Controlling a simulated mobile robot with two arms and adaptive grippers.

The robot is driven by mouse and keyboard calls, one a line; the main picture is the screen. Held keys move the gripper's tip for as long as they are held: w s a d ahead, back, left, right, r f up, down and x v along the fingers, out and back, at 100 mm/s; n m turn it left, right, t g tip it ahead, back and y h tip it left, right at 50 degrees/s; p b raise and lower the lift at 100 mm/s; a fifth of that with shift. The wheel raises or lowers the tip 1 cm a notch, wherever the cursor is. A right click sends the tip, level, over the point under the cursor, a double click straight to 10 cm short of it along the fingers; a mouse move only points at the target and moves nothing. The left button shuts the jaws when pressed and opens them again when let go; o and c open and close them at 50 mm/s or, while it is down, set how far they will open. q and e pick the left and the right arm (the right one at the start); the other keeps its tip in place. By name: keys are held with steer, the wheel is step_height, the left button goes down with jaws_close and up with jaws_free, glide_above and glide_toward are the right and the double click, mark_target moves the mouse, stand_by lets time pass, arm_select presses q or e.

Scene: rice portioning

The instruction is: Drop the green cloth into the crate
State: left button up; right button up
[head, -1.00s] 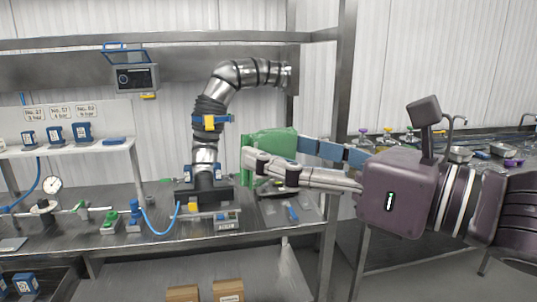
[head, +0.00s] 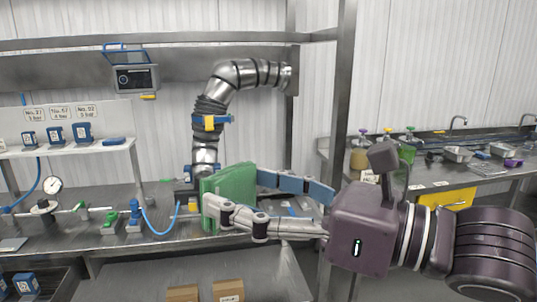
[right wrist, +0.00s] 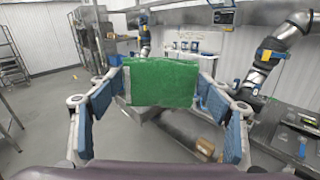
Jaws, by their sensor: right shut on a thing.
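The green cloth (head: 231,184) is a folded, upright slab in the middle of the head view, in front of the left bench. My right gripper (head: 236,190) is shut on it, with fingers along its two sides. In the right wrist view the cloth (right wrist: 162,82) spans the space between the fingertips of the right gripper (right wrist: 162,90). It hides part of the bench behind it. I cannot pick out the crate for certain in these frames. My left gripper is not in view.
The steel bench (head: 165,238) carries a bent metal pipe (head: 212,105), a gauge (head: 52,185) and a blue hose. Two cardboard boxes (head: 229,290) sit on the lower shelf. A steel post (head: 340,110) stands behind my right gripper. Bottles (head: 359,155) stand on the right counter.

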steer(key=w+d+f+m+t+h, duration=0.15)
steer(key=d+f, duration=0.25)
steer(key=f, duration=0.9)
steer(key=s+d+f+m+t+h, duration=0.2)
steer(key=s+d+f, duration=0.2)
steer(key=f, duration=0.4)
steer(key=s+d+f+m+t+h, duration=0.1)
steer(key=s+d+f+t+h, duration=0.2)
steer(key=f, duration=0.5)
steer(key=s+d+f+m+t+h, duration=0.1)
steer(key=s+d+f+m, duration=0.1)
steer(key=s+d+f, duration=0.4)
steer(key=w+d+r+m+t+h, duration=0.1)
steer(key=w+d+m+h, duration=0.3)
steer(key=h, duration=0.4)
steer(key=shift+w+d+m+t, duration=0.25)
steer(key=shift+w+m+t, duration=0.1)
steer(key=shift+w+m, duration=0.5)
